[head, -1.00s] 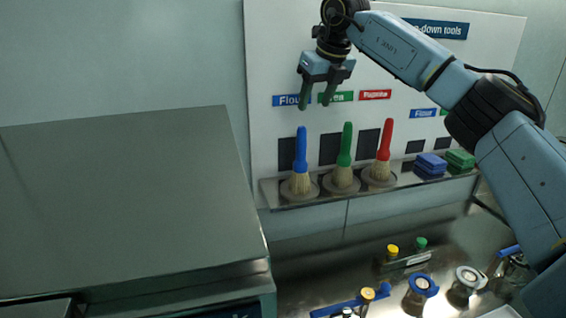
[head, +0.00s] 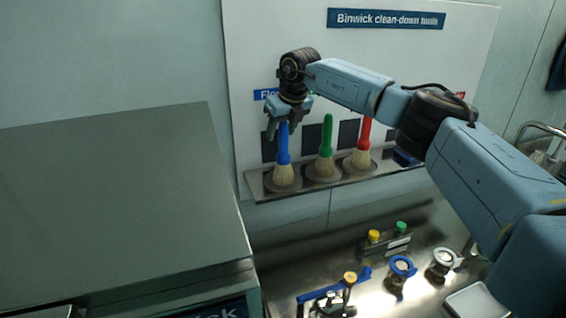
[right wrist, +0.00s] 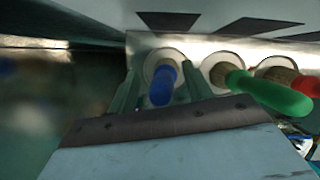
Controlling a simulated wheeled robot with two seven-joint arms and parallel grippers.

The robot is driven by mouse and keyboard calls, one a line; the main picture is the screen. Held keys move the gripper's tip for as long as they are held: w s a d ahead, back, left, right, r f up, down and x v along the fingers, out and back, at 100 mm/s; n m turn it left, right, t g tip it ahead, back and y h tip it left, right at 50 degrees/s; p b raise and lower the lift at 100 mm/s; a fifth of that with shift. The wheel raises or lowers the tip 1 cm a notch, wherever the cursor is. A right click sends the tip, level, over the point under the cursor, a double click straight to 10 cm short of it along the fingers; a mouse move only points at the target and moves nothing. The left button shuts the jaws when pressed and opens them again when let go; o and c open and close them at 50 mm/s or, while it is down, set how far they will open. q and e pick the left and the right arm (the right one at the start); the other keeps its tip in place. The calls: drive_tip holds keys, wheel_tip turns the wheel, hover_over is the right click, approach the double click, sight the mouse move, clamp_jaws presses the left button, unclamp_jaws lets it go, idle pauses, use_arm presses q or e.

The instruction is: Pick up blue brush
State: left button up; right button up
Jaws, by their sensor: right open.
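The blue brush (head: 283,152) stands upright, handle up, in a round holder on the shelf of the wall board. My right gripper (head: 279,131) is directly above it, pointing down, with its fingertips at the height of the upper handle. In the right wrist view the blue handle (right wrist: 163,88) shows between the two open fingers (right wrist: 160,82), closer to the right finger. I cannot tell whether either finger touches it. My left gripper is not in view.
A green brush (head: 326,145) and a red brush (head: 363,140) stand just right of the blue one on the same shelf (head: 310,187). A large grey metal box (head: 115,195) fills the left. Small fittings with blue and yellow parts lie on the steel table below.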

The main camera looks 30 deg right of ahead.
drive_tip(key=shift+f, duration=0.25)
drive_tip(key=c, duration=1.1)
